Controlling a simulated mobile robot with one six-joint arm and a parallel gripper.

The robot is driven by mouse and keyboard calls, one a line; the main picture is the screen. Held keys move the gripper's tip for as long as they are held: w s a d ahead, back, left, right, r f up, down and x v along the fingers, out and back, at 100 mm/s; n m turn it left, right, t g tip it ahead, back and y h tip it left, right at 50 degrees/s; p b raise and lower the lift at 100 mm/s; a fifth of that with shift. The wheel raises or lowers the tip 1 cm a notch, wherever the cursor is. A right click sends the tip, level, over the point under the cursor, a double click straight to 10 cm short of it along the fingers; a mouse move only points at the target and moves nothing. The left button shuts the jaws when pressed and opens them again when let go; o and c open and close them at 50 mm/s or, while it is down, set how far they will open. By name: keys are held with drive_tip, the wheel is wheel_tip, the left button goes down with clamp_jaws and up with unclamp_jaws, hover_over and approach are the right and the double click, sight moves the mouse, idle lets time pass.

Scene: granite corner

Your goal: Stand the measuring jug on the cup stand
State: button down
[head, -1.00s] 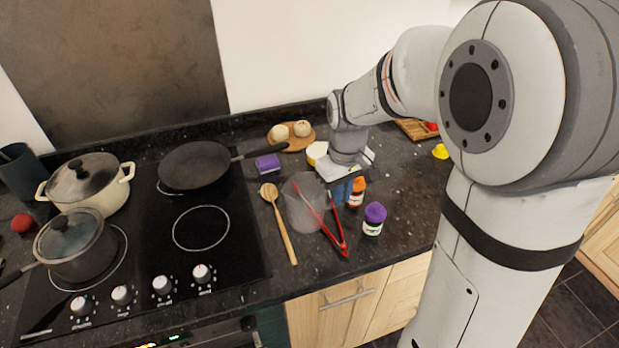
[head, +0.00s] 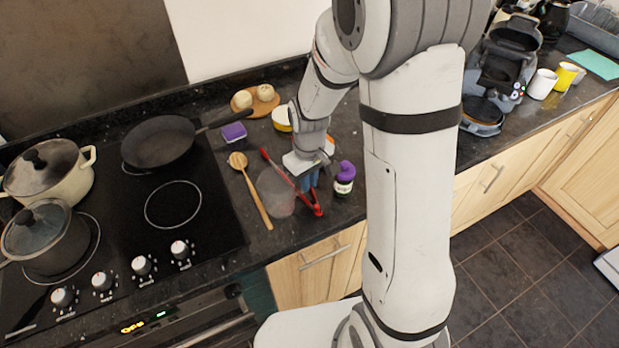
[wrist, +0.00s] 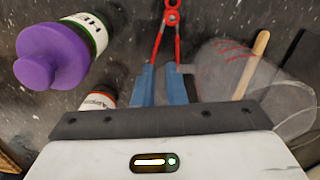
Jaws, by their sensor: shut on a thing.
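The clear measuring jug (head: 275,192) stands on the dark counter between the wooden spoon and red tongs. It also shows, see-through, at right in the wrist view (wrist: 222,88). My gripper (head: 309,178) is low at the jug's right side; its blue fingers (wrist: 162,85) are close together. They appear shut on the jug's handle, which is mostly hidden between them. A grey and black coffee machine (head: 503,66) stands at the far right. The round platform (head: 484,112) low at its front looks like the cup stand, and nothing is seen standing on it.
Red tongs (head: 309,198) lie close beside the gripper and jug. A purple-capped bottle (head: 344,178) stands just right; another small bottle (wrist: 100,99) is near the fingers. The wooden spoon (head: 252,192) lies left. White (head: 542,84) and yellow (head: 566,76) mugs stand beside the machine.

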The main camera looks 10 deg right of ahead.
drive_tip(key=shift+f, duration=0.2)
drive_tip(key=c, duration=1.5)
unclamp_jaws()
drive_tip(key=shift+r, duration=0.1)
